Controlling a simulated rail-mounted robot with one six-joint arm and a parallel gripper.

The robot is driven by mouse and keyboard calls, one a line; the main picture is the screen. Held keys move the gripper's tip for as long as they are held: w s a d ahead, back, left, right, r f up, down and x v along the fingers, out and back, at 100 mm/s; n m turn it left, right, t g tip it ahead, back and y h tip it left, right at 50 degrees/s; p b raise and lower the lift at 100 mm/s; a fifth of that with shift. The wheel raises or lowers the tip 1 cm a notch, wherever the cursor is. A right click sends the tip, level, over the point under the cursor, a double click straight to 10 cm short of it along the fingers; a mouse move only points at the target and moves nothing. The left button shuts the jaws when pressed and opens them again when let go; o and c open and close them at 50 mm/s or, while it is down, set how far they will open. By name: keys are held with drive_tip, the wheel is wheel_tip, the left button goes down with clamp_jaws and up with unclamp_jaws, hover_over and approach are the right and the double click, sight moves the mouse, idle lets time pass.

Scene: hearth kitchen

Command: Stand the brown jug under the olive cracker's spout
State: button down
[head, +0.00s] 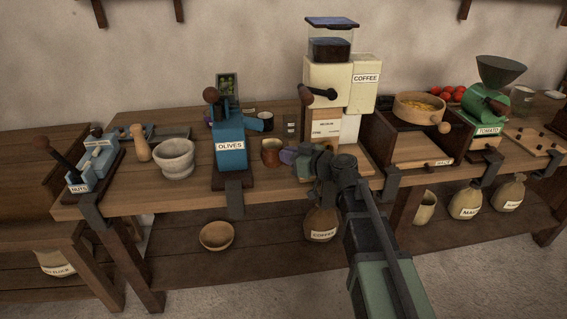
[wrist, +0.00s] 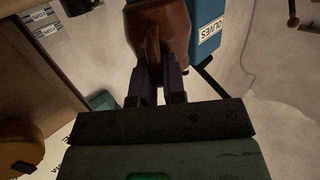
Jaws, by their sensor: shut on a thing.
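The brown jug (head: 271,152) is upright over the worktop, just right of the olive cracker (head: 230,152), with a gap between them in the head view. My gripper (head: 289,157) reaches the jug from the right and is shut on it. In the wrist view, the purple fingers (wrist: 160,85) close on the jug's (wrist: 160,30) near side, and the blue cracker (wrist: 205,22) with its OLIVES label is close beside it. I cannot tell whether the jug's base touches the worktop.
The coffee grinder (head: 328,90) stands close right of my gripper. A stone mortar (head: 176,158) and the nut cracker (head: 95,160) are left of the olive cracker. Bare worktop (head: 205,180) lies in front of the mortar.

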drive_tip(key=shift+x, duration=0.95)
wheel_tip(320, 180, down, 4)
drive_tip(key=b, duration=0.4)
drive_tip(key=shift+r, duration=0.45)
drive_tip(key=shift+f, duration=0.15)
drive_tip(key=c, duration=1.2)
unclamp_jaws()
